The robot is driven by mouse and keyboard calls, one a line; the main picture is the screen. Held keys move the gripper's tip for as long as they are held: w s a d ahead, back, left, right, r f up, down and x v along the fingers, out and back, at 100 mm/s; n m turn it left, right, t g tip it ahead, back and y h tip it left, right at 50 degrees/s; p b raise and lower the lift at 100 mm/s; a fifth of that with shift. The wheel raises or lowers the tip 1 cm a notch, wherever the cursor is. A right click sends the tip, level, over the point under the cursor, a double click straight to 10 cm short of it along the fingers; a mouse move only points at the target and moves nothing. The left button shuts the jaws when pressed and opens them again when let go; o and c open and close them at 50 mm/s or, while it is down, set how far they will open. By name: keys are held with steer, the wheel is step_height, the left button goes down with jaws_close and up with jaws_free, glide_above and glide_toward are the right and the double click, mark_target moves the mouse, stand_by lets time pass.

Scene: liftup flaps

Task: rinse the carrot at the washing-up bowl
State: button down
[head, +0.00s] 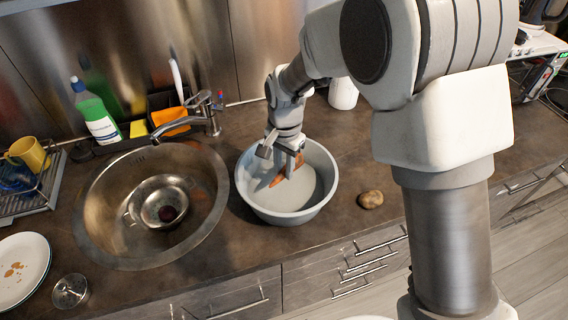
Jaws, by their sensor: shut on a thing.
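The washing-up bowl (322,197) is a round pale grey basin on the counter, right of the sink. My gripper (286,172) reaches down into it from above and is shut on the orange carrot (277,181). The carrot shows in part below the fingers, inside the bowl's rim on the left side. The fingers cover part of it. I cannot tell whether it touches the bowl's pale inside or any water there.
The steel sink (95,205) with a tap (185,124) and a colander (146,200) is left of the bowl. A potato (371,199) lies right of it. A stained plate (22,262) and a glass (70,291) stand at front left. A green bottle (97,115) stands behind the sink.

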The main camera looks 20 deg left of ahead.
mark_target(284, 172)
steer(key=shift+f+b, duration=2)
steer(key=shift+f, duration=1.4)
steer(key=shift+r, duration=0.15)
steer(key=shift+r+p, duration=4.15)
steer(key=shift+r, duration=1.9)
step_height(284, 172, up, 4)
steer(key=p, duration=0.2)
steer(key=shift+p, duration=0.35)
steer(key=shift+d, duration=0.1)
